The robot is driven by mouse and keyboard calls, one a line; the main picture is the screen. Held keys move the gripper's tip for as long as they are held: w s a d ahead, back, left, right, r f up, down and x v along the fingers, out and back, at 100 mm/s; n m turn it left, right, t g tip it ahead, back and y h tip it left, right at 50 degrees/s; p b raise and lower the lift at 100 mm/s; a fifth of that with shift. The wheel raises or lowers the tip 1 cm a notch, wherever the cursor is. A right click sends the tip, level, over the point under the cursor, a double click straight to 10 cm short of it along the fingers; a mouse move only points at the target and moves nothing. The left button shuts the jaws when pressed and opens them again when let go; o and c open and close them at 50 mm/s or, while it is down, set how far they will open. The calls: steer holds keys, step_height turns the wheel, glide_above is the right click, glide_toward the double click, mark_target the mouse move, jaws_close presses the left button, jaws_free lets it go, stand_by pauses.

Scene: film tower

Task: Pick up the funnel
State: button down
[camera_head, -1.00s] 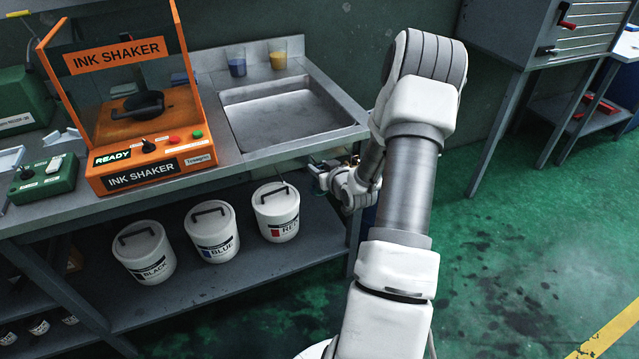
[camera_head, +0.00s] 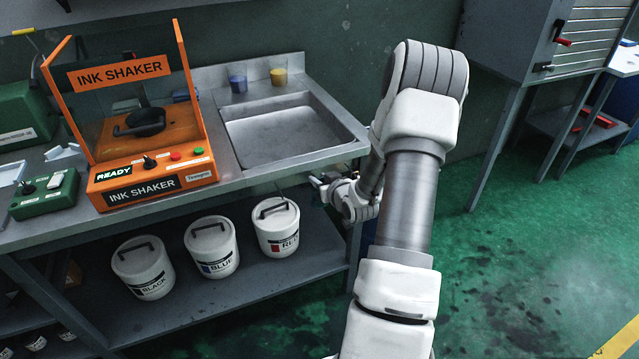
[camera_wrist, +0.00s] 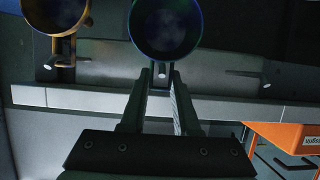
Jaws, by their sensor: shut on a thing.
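In the wrist view, a dark round funnel (camera_wrist: 165,28) with a bluish rim lies just past my fingertips. My gripper (camera_wrist: 162,78) is shut on its narrow tab or handle. In the head view, my gripper (camera_head: 318,183) is small and partly hidden by my own wrist, beside the bench's front right corner, just below the worktop. The funnel cannot be made out clearly there.
A similar yellow-brown rimmed round thing (camera_wrist: 55,12) sits left in the wrist view. The bench holds an orange ink shaker (camera_head: 150,185) and a sink (camera_head: 290,140). Several white buckets, including the red-labelled one (camera_head: 277,225), stand on the lower shelf. Green floor at right is clear.

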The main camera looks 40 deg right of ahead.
steer(key=s+a, duration=0.4)
steer(key=s, duration=1.3)
steer(key=shift+f+p, duration=0.15)
steer(key=shift+p, duration=0.15)
